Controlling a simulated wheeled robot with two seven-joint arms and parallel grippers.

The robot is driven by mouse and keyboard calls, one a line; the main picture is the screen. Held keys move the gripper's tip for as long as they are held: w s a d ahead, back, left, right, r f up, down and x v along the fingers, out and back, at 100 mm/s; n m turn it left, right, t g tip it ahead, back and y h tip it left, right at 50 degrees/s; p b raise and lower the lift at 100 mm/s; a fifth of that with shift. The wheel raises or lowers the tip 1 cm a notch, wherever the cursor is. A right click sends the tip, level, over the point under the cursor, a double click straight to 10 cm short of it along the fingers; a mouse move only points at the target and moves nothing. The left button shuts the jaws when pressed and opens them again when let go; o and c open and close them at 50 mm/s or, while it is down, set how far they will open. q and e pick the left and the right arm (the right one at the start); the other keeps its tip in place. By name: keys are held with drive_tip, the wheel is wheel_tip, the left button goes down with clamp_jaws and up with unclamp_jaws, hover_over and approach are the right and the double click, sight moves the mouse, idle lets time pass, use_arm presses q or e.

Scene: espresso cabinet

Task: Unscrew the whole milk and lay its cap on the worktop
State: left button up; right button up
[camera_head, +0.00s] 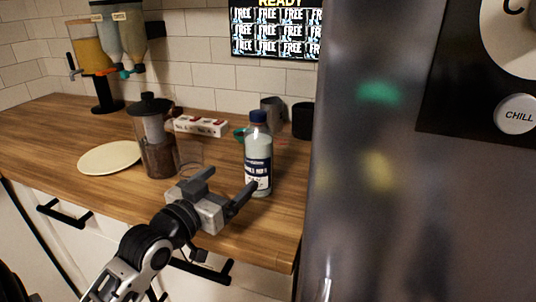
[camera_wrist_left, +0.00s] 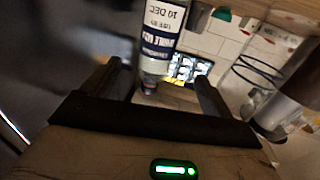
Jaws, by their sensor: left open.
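The whole milk is a clear bottle (camera_head: 258,150) of pale milk with a dark label. It stands upright on the wooden worktop (camera_head: 215,215) near its right end. Its dark blue cap (camera_head: 258,117) is on the neck. My left gripper (camera_head: 229,183) is open and empty, low in front of the bottle and to its left. In the left wrist view the bottle (camera_wrist_left: 160,35) appears upside down, its label in view, between and beyond the open fingers (camera_wrist_left: 158,85). I cannot tell whether a finger touches it. My right gripper is not in view.
A power strip (camera_head: 201,125) and dark cups (camera_head: 302,121) are behind. A tall grey metallic surface (camera_head: 400,210) borders the right. The front worktop is clear.

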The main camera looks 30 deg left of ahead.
sight(250, 161)
use_arm(q)
drive_tip(key=w, duration=0.4)
drive_tip(key=w+p, duration=0.1)
drive_tip(key=w, duration=0.2)
drive_tip(key=shift+w+a+r, duration=0.1)
drive_tip(key=shift+w+r, duration=0.1)
drive_tip(key=shift+w, duration=0.7)
drive_tip(key=w+p, duration=0.1)
drive_tip(key=w, duration=0.3)
drive_tip(key=shift+w+r, duration=0.2)
drive_tip(key=shift+w+f, duration=0.1)
drive_tip(key=shift+w, duration=0.25)
drive_tip(key=c, duration=1.4)
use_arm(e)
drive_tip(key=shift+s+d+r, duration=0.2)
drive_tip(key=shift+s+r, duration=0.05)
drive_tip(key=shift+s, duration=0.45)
use_arm(q)
drive_tip(key=shift+r, duration=0.2)
